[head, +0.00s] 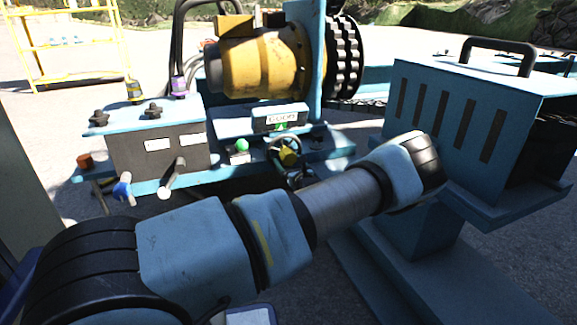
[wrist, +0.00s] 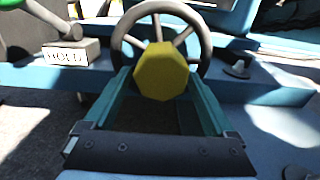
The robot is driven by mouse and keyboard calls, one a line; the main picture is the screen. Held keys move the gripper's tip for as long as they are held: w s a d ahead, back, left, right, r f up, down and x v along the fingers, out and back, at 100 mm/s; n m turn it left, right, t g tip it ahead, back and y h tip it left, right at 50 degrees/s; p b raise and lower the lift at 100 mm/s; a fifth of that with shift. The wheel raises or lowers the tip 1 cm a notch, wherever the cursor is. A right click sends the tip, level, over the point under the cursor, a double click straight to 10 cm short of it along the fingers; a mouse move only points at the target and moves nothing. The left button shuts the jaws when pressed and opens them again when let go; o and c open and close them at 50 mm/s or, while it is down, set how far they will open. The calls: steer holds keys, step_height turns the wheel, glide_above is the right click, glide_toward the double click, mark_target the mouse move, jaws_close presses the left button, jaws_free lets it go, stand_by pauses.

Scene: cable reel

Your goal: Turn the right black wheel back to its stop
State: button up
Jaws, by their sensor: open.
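Two small black wheels stand on top of the left box in the head view: the right one (head: 153,111) and the left one (head: 98,117). A larger dark spoked handwheel with a yellow hub (head: 288,156) is at the front centre of the machine. In the wrist view that spoked wheel (wrist: 119,45) fills the upper middle, its yellow hub (wrist: 161,72) facing me. My gripper (wrist: 159,88) is open, its fingers to either side below the hub; contact is unclear. In the head view my forearm largely hides the gripper. The small black wheels are not identifiable in the wrist view.
A green knob (head: 242,145) and a white-labelled block (head: 280,118) are near the handwheel. A HOLD block (wrist: 71,53) is left of it in the wrist view. A blue slotted cabinet (head: 450,105) stands close on the right. A yellow drum (head: 265,62) is above.

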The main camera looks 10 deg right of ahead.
steer(key=shift+w, duration=0.15)
steer(key=shift+c, duration=0.3)
steer(key=shift+a, duration=0.1)
jaws_close()
stand_by(0.3)
